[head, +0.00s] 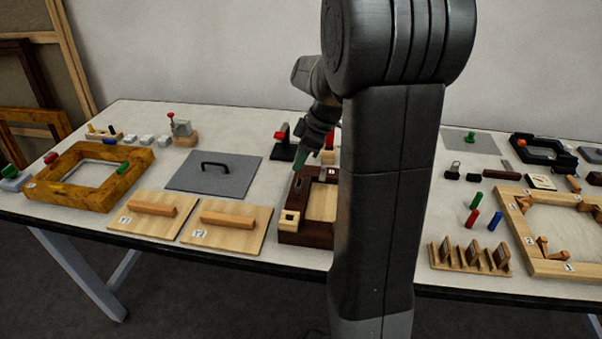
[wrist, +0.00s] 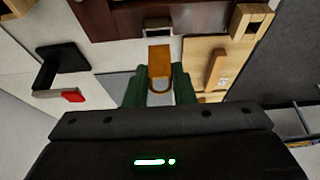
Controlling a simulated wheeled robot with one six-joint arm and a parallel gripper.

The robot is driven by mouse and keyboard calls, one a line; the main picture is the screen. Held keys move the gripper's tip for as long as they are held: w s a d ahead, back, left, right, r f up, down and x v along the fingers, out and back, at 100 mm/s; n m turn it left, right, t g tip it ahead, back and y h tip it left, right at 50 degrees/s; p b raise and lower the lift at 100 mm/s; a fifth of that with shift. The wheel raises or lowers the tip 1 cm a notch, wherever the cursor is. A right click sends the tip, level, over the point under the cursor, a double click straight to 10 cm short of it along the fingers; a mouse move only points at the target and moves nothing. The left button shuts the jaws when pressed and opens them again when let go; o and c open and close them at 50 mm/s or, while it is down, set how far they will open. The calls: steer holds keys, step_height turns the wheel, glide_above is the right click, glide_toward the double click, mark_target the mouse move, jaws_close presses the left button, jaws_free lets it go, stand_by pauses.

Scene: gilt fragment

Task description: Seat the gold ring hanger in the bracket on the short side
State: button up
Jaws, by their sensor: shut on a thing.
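My gripper (wrist: 159,88) is shut on the gold ring hanger (wrist: 160,60), which sits between its two green fingers in the wrist view. The hanger's flat block points away from the palm and its loop lies near the fingers. A small grey bracket (wrist: 158,27) is on the near side of the dark brown frame (wrist: 110,20), just beyond the hanger's end. The hanger appears apart from the bracket, though the depth between them is hard to judge. In the head view my gripper (head: 318,162) is above the dark frame (head: 305,239), partly behind my arm; the hanger cannot be made out there.
A pale wooden block (head: 289,220) sits on the frame's corner. A red-topped clamp (head: 283,138) stands close behind. A grey panel (head: 190,180) and two handled boards (head: 228,235) lie left. A slotted wooden rack (head: 470,263) stands right. My arm hides the table's middle.

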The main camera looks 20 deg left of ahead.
mark_target(301, 183)
steer(key=shift+f, duration=2.25)
steer(key=shift+f, duration=0.2)
steer(key=o, duration=0.9)
steer(key=shift+o, duration=0.2)
steer(key=shift+r, duration=0.1)
steer(key=shift+d+r, duration=0.1)
steer(key=shift+r, duration=0.3)
steer(key=v, duration=1.1)
steer(key=shift+d+r, duration=0.2)
steer(key=shift+w+f, duration=0.1)
